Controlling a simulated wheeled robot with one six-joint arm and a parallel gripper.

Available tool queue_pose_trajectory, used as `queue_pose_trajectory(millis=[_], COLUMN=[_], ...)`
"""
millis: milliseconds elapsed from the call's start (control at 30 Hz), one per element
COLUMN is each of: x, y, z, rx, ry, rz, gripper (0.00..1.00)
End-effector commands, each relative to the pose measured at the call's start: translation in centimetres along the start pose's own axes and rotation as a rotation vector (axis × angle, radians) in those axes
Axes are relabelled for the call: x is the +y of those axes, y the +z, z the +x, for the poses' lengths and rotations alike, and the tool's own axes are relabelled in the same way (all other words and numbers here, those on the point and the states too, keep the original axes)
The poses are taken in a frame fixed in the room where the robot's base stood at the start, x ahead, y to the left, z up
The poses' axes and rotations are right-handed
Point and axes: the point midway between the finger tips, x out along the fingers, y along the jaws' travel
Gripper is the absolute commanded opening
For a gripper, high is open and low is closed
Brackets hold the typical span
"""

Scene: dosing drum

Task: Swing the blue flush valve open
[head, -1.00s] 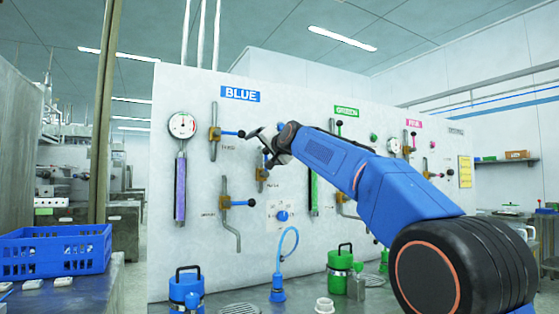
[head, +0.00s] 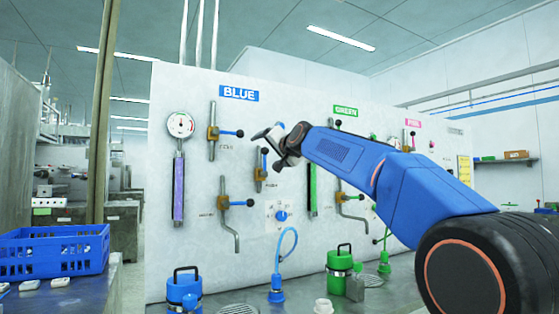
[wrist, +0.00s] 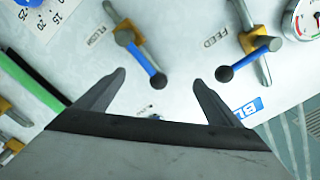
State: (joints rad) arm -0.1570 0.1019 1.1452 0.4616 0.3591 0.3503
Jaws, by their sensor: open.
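The blue flush valve (head: 260,172) is on the wall panel under the BLUE sign. It has a brass body on a grey pipe and a blue lever with a black knob. The lever points up along its pipe in the head view. In the wrist view the flush valve's lever (wrist: 141,56) lies beside the FLUSH label, and its black knob appears between my fingertips. My gripper (head: 268,138) is open and empty in front of the panel near the knob. In the wrist view my gripper (wrist: 157,83) shows both fingers spread; contact with the knob cannot be told.
The blue feed valve (head: 212,134), its lever across its pipe, is up and left of the flush valve. Another blue-lever valve (head: 224,203) is lower left. A round gauge (head: 180,125) and a blue dial (head: 281,215) are also on the panel. Canisters stand below.

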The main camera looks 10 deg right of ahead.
Motion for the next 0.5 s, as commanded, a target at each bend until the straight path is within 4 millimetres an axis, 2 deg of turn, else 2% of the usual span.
queue_pose_trajectory(millis=[500], x=[-0.1], y=[0.0], z=[-5.0], rx=[0.001], ry=[-0.001], rz=[0.000], gripper=[0.88])
